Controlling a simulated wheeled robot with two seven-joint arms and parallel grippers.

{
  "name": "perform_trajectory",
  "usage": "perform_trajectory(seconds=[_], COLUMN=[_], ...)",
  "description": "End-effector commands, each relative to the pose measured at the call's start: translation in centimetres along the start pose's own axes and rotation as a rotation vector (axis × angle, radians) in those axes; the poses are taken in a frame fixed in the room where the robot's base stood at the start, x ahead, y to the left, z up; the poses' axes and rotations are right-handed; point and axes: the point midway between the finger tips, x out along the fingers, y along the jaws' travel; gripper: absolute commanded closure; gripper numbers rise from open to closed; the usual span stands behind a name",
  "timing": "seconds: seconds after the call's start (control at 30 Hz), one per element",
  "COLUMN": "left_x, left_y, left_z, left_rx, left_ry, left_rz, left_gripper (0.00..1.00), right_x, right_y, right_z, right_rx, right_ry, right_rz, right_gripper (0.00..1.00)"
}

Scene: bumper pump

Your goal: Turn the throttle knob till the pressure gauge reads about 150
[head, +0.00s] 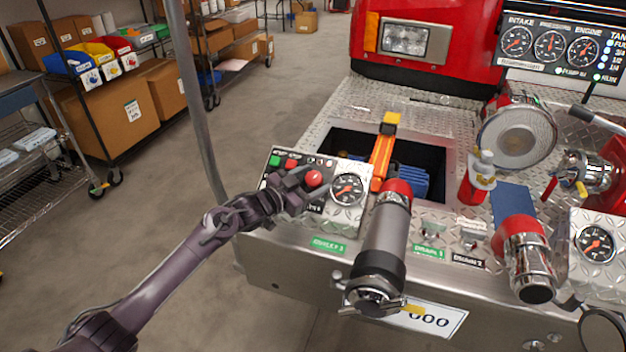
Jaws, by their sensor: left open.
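The red round knob (314,178) stands on the small control panel (275,183) at the left of the bumper. My left gripper (308,183) is at this knob, with its open fingers beside or around it. I cannot tell whether they touch it. A dial gauge (347,189) sits just right of the knob. The pressure gauge (550,46) is the middle dial on the dark display panel at the upper right. Its numbers are too small to read. My right gripper is not in view.
A thick capped pipe (382,245) stands right of the control panel. An open bay (420,152) with blue hose and an orange-handled tool lies behind. A grey pole (199,100) rises at the left. Chrome fittings crowd the right side.

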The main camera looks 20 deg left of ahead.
Motion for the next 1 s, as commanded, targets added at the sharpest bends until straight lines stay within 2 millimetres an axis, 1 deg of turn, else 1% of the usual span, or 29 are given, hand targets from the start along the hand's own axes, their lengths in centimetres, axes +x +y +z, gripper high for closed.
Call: perform_trajectory(seconds=[0.3, 0.43, 0.6, 1.0], left_x=[-5.1, -6.5, -7.2, -7.2], left_y=[0.0, 0.0, 0.0, -0.1], left_z=[0.2, 0.1, 0.0, 0.0], left_rx=[0.003, 0.001, 0.001, 0.001], left_ry=[-0.004, -0.002, 0.0, 0.0], left_rz=[0.001, 0.0, 0.0, -0.001], left_gripper=[0.39, 0.39, 0.39, 0.39], right_x=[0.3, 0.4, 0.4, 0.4], right_y=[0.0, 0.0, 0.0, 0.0], right_z=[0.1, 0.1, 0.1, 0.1], right_rx=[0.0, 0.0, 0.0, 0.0], right_ry=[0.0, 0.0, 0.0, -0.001], right_rz=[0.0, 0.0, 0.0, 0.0], right_gripper=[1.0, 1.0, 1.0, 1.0])
